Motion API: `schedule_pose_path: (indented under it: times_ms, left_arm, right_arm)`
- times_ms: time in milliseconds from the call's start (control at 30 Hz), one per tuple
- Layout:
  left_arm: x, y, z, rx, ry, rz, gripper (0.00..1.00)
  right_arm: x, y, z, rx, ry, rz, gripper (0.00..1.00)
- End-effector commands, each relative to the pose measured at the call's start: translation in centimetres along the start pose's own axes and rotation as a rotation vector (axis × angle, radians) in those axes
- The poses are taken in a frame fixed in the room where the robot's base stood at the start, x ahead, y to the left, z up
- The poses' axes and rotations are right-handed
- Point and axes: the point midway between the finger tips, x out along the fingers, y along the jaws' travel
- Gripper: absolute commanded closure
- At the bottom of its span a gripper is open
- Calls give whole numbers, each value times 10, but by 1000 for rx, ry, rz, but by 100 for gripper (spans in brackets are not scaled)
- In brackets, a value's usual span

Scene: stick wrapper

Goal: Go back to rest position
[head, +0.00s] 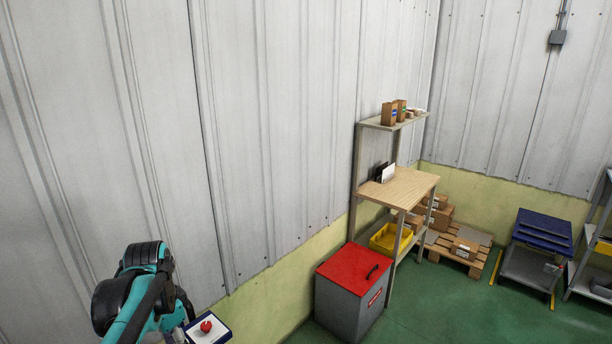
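My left arm, teal and black, rises into the head view at the lower left, in front of the grey wall. Its bent joint is in sight, but I can make out no gripper fingers; they are out of the picture or hidden behind the arm. My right arm and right gripper are not in this view. No stick or wrapper can be made out.
A small blue-edged white surface (222,332) with a red round thing (206,326) lies beside my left arm. A grey bin with a red lid (352,268), a wooden workbench (408,187), a yellow crate (388,239) and a pallet (470,262) stand right. Green floor is open between.

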Motion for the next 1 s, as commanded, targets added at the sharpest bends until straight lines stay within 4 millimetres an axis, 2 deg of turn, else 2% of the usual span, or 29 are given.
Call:
schedule_pose_path:
  times_ms: [267,467,567,700,800,1000]
  left_arm:
    - [10,27,1,-99,61,-65,51]
    - [23,57,3,-219,146,-127,51]
    - [35,77,6,-301,213,-160,51]
    - [62,112,12,-447,351,-197,51]
    - [80,131,15,-545,447,-204,51]
    - [98,148,18,-651,556,-195,51]
  right_arm:
    - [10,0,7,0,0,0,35]
    - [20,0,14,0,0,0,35]
    - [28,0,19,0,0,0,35]
    - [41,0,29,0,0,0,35]
    - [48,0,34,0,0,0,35]
    - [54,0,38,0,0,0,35]
